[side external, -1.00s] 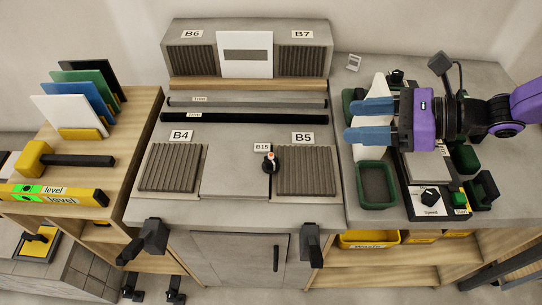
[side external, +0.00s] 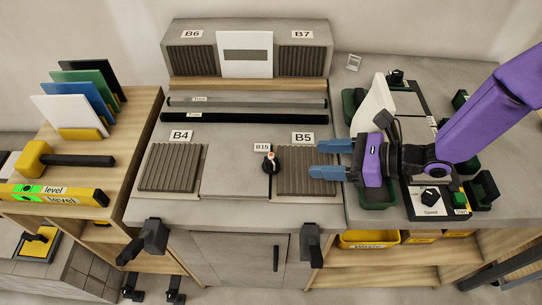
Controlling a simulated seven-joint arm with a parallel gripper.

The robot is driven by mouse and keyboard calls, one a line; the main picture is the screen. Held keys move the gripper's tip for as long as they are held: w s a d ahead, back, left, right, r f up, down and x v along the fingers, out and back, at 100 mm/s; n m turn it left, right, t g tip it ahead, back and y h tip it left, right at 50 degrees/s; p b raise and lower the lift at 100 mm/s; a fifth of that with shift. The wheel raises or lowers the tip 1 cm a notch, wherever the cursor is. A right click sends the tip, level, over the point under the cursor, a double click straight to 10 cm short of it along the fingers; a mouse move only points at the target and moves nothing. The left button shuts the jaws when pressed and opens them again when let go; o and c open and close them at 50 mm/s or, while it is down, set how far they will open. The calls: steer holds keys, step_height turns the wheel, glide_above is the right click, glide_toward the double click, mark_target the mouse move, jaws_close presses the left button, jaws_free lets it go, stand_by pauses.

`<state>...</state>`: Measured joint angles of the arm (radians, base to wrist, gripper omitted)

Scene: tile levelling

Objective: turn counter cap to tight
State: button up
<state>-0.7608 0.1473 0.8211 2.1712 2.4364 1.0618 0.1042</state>
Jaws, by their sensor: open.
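My gripper (side external: 318,160), with blue fingers and a purple body, is to the right of the cap, over the B5 panel. Its fingers are apart and empty, pointing left toward the cap without touching it. The height of the fingers above the panel is hard to tell.
Two long bars, one grey (side external: 245,102) and one black (side external: 243,118), lie behind the tiles. The ribbed B4 panel (side external: 172,168) is at left. A machine with a Speed knob (side external: 430,197) stands at right, and a green bin (side external: 376,196) is partly under my gripper.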

mark_target(274, 159)
steer(key=x, duration=1.3)
steer(key=shift+s+r, duration=0.1)
steer(key=c, duration=1)
